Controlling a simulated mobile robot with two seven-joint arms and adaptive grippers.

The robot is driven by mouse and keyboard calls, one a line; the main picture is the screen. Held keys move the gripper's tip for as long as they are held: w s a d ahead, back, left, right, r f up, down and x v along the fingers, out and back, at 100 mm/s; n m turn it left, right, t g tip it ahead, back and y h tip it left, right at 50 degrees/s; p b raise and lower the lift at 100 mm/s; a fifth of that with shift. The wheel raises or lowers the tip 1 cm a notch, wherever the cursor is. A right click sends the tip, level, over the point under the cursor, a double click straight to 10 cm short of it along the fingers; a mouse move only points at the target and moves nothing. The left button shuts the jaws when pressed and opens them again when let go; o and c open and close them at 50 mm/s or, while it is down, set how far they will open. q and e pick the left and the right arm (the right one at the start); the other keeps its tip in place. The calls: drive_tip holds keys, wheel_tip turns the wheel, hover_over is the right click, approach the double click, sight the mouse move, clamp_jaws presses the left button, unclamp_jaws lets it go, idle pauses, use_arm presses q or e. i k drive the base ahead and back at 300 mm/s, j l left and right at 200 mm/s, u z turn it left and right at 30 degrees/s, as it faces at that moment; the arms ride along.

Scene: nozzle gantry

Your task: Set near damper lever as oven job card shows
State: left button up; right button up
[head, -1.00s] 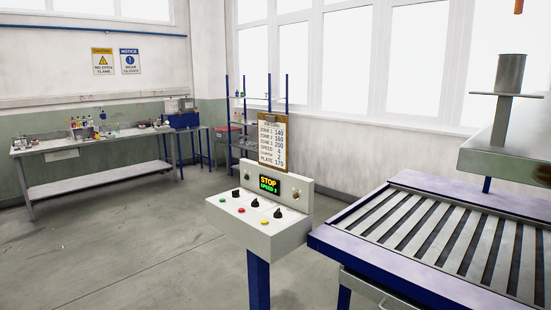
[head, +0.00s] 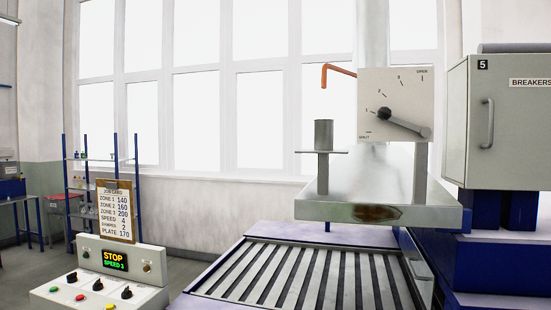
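A pale square damper plate (head: 412,98) stands above the oven hood at right of centre, marked SHUT at lower left, then 1, 2, 3, and OPEN at upper right. Its grey lever (head: 407,124) runs from a pivot at the plate's lower right up-left to a black knob (head: 384,113). The lever points about at mark 1. The job card (head: 117,212) is on a clipboard at left and reads zones 140, 160, 200, speed 4, damper 2, plate 170. Neither gripper is in view.
A control console (head: 105,283) showing STOP SPEED 3 stands lower left. A slatted conveyor bed (head: 290,274) runs under the metal hood (head: 345,211). An orange bent rod (head: 337,69) sits behind the plate. A grey breaker cabinet (head: 505,125) is close at right.

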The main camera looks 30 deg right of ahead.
sight(384, 112)
drive_tip(key=k+l+z, duration=0.15)
drive_tip(key=l, duration=1.4)
drive_tip(key=i, duration=0.1)
